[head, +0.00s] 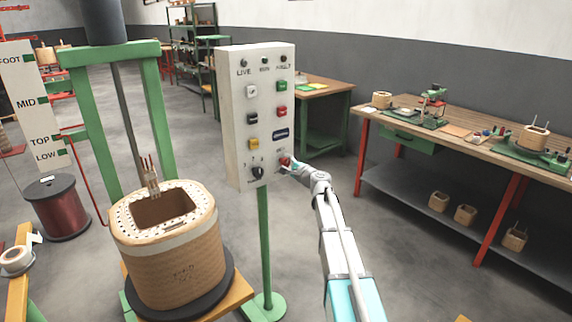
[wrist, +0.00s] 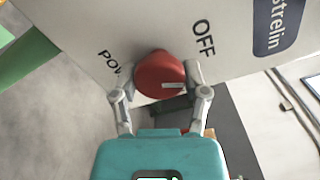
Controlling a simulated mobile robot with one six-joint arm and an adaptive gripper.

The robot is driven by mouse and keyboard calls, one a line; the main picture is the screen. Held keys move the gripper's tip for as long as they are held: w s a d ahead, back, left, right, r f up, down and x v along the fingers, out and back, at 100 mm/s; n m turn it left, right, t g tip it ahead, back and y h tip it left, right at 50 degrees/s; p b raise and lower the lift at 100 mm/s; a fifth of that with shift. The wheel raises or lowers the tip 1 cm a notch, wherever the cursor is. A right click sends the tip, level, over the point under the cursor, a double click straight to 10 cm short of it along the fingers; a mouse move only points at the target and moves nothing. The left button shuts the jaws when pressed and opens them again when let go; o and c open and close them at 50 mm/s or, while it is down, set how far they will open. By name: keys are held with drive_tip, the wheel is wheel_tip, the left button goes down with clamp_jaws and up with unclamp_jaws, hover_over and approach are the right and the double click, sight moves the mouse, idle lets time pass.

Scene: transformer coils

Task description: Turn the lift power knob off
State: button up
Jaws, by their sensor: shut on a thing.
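The lift power knob is a round red knob (wrist: 160,74) on the face of the white control panel (head: 237,110). In the wrist view it lies between my two fingers, with the panel lettering "OFF" on one side and "POW" partly hidden on the other. A pale mark shows on the knob. In the head view the knob (head: 285,160) is small, at the panel's lower right, partly covered by my gripper. My gripper (wrist: 161,88) is shut on the knob, and it also shows in the head view (head: 291,165) at the panel.
A black selector knob (head: 258,172) sits just left on the panel, with several coloured buttons above. A green post (head: 265,240) carries the panel. A large wound coil (head: 170,260) stands left, and a workbench (head: 470,145) stands right. Grey floor lies between.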

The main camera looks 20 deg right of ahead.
drive_tip(key=shift+n, duration=2.2)
drive_tip(key=o, duration=1.1)
drive_tip(key=shift+o, duration=0.2)
drive_tip(key=shift+s, duration=0.1)
drive_tip(key=v, duration=1.1)
drive_tip(key=shift+s+d, duration=0.15)
drive_tip(key=shift+s, duration=0.25)
